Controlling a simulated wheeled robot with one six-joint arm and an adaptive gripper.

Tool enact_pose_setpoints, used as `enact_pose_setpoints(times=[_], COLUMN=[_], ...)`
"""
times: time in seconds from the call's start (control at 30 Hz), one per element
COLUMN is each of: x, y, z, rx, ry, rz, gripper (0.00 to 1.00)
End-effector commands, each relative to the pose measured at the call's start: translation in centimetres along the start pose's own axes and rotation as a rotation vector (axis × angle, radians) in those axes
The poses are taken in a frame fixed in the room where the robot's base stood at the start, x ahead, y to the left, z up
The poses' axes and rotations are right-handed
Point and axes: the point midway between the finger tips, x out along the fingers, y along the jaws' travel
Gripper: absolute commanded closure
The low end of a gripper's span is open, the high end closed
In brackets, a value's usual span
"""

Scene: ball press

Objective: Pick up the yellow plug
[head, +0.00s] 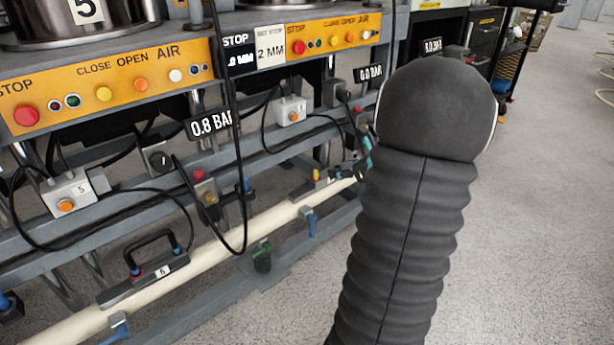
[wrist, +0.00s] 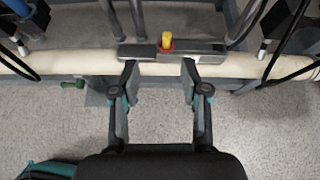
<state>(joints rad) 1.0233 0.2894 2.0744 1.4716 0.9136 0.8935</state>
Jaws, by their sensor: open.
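The yellow plug (wrist: 167,41) shows in the wrist view, at the top middle. It stands upright with a red ring at its base, on a grey metal bracket on the cream pipe. In the head view a small yellow plug (head: 316,175) shows on the pipe, just left of my arm. My gripper (wrist: 158,66) is open and empty in the wrist view, with one finger on each side of the plug's line and the plug beyond the tips. In the head view my dark arm hides most of the gripper; only teal and black parts show.
The cream pipe (head: 210,264) runs along the frame's lower rail. A black handle (head: 152,250) sits on it, left of the plug. Black hoses (wrist: 290,45) hang at the right in the wrist view. Control panels (head: 125,83) stand above. The grey floor (head: 540,220) on the right is clear.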

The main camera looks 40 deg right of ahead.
Motion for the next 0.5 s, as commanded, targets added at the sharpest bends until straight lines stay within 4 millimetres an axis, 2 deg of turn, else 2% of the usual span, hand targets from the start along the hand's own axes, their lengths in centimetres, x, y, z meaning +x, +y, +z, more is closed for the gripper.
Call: enact_pose_setpoints(times=[0.07,0.17,0.5], x=[0.0,1.0,6.8], y=[-1.0,-1.3,-1.3], z=[-0.6,-0.7,-0.7], rx=[0.039,0.055,0.050], ry=[-0.009,-0.013,-0.011], rz=[-0.019,-0.024,-0.022], gripper=[0.55,0.55,0.55])
